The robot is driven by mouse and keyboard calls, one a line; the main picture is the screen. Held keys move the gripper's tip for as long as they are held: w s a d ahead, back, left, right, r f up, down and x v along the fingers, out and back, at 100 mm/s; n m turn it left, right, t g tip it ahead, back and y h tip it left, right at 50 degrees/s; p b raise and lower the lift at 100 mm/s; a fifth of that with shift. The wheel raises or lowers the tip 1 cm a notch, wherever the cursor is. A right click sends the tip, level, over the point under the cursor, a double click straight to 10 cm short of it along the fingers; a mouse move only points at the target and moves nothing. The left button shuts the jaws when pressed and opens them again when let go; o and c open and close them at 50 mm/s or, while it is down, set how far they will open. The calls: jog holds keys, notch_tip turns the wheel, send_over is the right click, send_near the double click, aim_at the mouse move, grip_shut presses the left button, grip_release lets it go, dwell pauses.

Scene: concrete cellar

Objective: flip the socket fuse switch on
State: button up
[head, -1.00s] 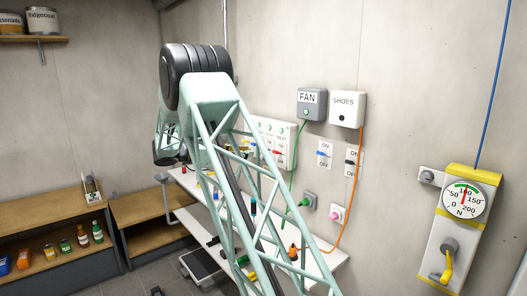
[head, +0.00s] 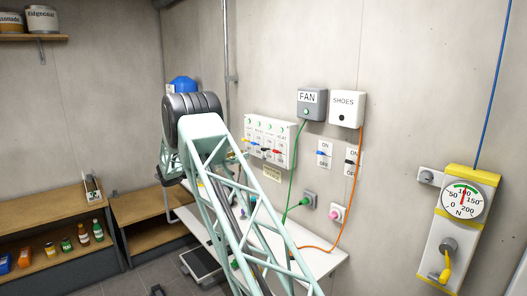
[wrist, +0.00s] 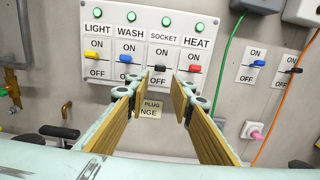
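The white fuse panel (wrist: 150,28) is on the wall ahead, with levers marked LIGHT, WASH, SOCKET and HEAT. The socket fuse switch (wrist: 160,68) is the black lever, third from the left, between the blue and red levers. It seems to sit a little low, nearer OFF, but its exact position is hard to tell. My gripper (wrist: 157,86) is open and empty. Its two fingers point at the panel, one on each side below the black lever, with no contact visible. In the head view the panel (head: 284,129) shows beyond my arm.
A small sign (wrist: 151,107) below the panel is partly hidden by a finger. To the right are two wall switches, blue (wrist: 257,63) and black (wrist: 291,70), and a green cable (wrist: 224,55). A white table (head: 318,258) stands below.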

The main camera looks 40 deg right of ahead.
jog(key=shift+d, duration=0.1)
jog(key=shift+d, duration=6.8)
jog(key=shift+c, duration=0.7)
grip_shut()
